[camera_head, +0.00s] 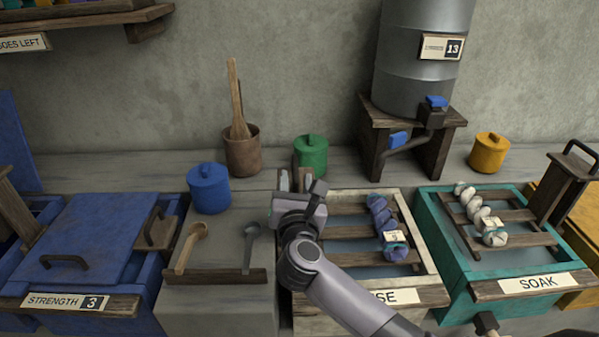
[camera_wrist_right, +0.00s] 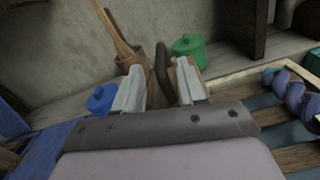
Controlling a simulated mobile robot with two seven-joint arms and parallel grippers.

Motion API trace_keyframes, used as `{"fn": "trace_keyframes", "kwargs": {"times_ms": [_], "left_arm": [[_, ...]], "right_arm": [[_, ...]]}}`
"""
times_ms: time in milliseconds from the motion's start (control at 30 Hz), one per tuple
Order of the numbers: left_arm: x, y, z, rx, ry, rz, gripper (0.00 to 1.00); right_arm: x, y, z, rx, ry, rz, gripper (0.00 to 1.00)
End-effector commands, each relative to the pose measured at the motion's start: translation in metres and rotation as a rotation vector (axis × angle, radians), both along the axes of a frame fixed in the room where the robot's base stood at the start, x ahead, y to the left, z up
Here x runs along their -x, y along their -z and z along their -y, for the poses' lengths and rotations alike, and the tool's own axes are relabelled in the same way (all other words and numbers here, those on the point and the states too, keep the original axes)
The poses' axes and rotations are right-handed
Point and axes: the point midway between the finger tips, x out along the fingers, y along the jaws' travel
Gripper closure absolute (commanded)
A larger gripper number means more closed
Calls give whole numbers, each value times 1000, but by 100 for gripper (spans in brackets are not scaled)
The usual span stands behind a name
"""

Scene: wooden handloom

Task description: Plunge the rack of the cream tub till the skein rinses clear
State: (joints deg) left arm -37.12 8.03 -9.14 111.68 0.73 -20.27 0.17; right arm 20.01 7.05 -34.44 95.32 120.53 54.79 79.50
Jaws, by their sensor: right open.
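The cream tub (camera_head: 421,234) stands in the middle right, its label partly hidden by my right arm and ending in "SE". Its wooden rack (camera_head: 346,232) lies across the tub over grey-blue liquid. A blue-violet skein (camera_head: 378,212) with a small tag lies on the rack; part of it shows in the right wrist view (camera_wrist_right: 290,92). My right gripper (camera_head: 297,182) is open at the tub's back left. In the right wrist view a dark handle (camera_wrist_right: 162,68) stands between its fingers (camera_wrist_right: 160,85); I cannot tell if they touch it. My left gripper is out of view.
A teal SOAK tub (camera_head: 440,243) with a pale skein stands to the right. A blue STRENGTH tub (camera_head: 125,290) is at left, beside a stand with two ladles (camera_head: 190,245). Blue (camera_head: 209,190) and green (camera_head: 311,158) pots and a metal drum (camera_head: 420,60) stand behind.

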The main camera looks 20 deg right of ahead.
Motion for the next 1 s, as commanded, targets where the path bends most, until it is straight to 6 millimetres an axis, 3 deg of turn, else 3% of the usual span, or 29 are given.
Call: {"fn": "trace_keyframes", "kwargs": {"times_ms": [300, 667, 800, 1000], "left_arm": [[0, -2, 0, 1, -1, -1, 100], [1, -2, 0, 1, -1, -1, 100], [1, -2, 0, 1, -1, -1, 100], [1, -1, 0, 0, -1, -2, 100]], "right_arm": [[-33, -1, 9, 1, -1, 0, 60], [-37, 0, 11, 0, 0, -1, 60], [-37, 0, 11, -1, -1, 0, 100], [-36, 1, 10, -2, -3, 0, 100]]}}
